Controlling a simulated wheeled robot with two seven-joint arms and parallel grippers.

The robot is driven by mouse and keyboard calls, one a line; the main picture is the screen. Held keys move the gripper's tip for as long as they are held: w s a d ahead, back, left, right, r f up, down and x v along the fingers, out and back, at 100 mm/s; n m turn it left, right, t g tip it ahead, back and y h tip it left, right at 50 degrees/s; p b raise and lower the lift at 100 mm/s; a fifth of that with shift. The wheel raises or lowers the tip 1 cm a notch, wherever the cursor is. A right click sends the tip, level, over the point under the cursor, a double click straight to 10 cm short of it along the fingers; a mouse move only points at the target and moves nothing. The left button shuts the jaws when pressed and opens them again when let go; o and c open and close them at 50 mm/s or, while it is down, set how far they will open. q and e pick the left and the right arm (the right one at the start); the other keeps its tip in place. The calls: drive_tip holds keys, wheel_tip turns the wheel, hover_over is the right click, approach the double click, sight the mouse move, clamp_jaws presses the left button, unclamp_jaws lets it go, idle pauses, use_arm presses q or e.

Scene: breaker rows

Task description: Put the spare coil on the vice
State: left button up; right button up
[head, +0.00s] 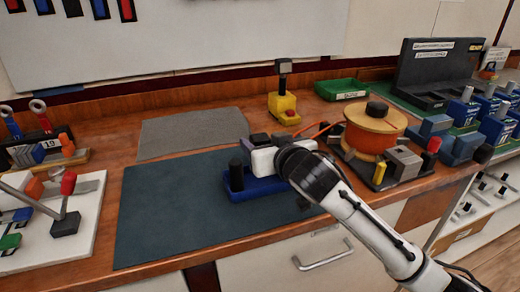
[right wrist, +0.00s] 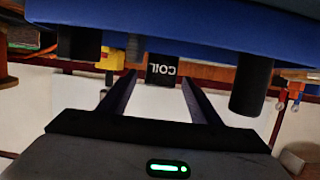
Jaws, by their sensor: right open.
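A blue-based piece (head: 262,187) with black posts lies on the dark mat. It fills the top of the right wrist view (right wrist: 190,35), where a black block marked COIL (right wrist: 161,69) shows upside down; I take this piece for the spare coil. My right gripper (head: 263,158) is over it in the head view and hides part of it. In the right wrist view its fingers (right wrist: 160,88) are apart, with the COIL block seen between their tips; I cannot tell whether they touch it. I cannot surely tell which fixture is the vice. My left gripper is not in view.
A dark mat (head: 165,215) and a grey mat (head: 190,133) leave clear room. An orange spool (head: 369,143) with grey blocks (head: 403,163) stands to the right. A yellow tool (head: 284,104) and a green tray (head: 341,90) are behind. Blue units (head: 463,112) crowd the far right.

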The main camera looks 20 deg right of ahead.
drive_tip(key=shift+w, duration=0.15)
drive_tip(key=c, duration=1.4)
